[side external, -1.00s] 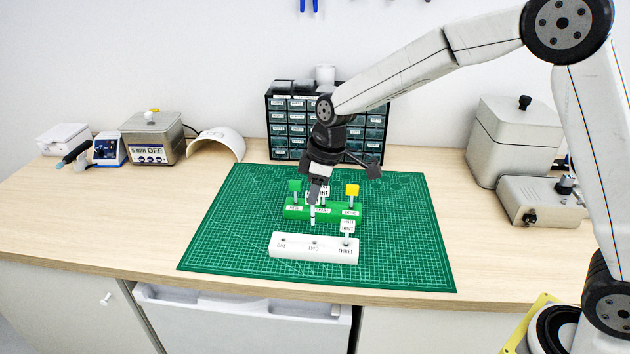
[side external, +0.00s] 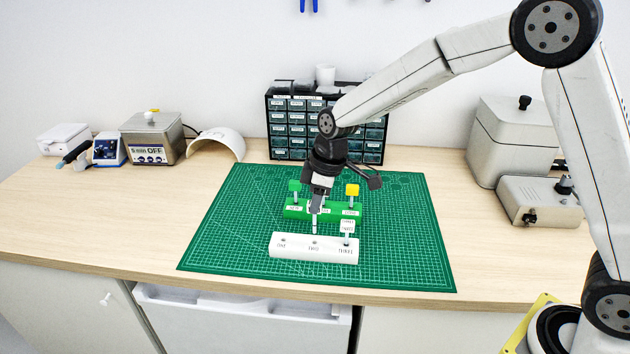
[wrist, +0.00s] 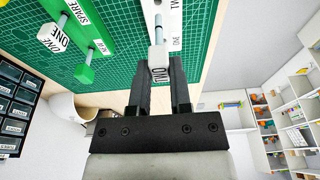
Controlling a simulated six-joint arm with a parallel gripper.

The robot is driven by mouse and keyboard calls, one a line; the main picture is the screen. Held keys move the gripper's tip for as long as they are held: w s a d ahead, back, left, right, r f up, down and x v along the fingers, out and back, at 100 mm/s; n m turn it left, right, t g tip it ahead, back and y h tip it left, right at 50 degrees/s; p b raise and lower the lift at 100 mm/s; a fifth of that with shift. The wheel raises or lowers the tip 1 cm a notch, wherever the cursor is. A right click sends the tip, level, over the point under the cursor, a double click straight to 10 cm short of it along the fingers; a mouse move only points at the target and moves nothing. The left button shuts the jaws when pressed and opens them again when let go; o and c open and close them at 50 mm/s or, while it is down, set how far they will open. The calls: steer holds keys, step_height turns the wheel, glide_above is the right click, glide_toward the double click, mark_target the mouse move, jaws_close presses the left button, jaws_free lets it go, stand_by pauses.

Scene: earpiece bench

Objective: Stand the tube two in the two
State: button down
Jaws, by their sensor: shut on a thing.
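My gripper (side external: 316,208) is shut on tube two, a pale tube (side external: 315,226) with a white block head. The head (wrist: 157,60) reads TWO in the wrist view and sits between my fingers. The tube hangs upright, its lower end near the middle hole, marked TWO, of the white rack (side external: 298,250). It looks just above or behind that hole; I cannot tell whether it touches. The rack's hole ONE (side external: 283,240) is empty. Tube three (side external: 347,228) stands in its right hole.
Behind stands a green rack (side external: 297,211) with a green-headed tube (side external: 295,187) and a yellow-headed tube (side external: 352,190). The wrist view shows a white head marked ONE (wrist: 54,38) at that rack. The green mat (side external: 225,240) is clear to the left.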

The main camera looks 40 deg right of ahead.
steer(key=shift+x, duration=1.1)
steer(key=shift+s+d+f, duration=0.15)
steer(key=shift+f, duration=1.25)
stand_by(0.6)
steer(key=shift+c, duration=2.3)
jaws_free()
steer(key=shift+r, duration=0.2)
steer(key=v, duration=0.7)
steer(key=shift+r, duration=0.2)
steer(key=shift+s+d, duration=0.15)
steer(key=shift+s, duration=0.05)
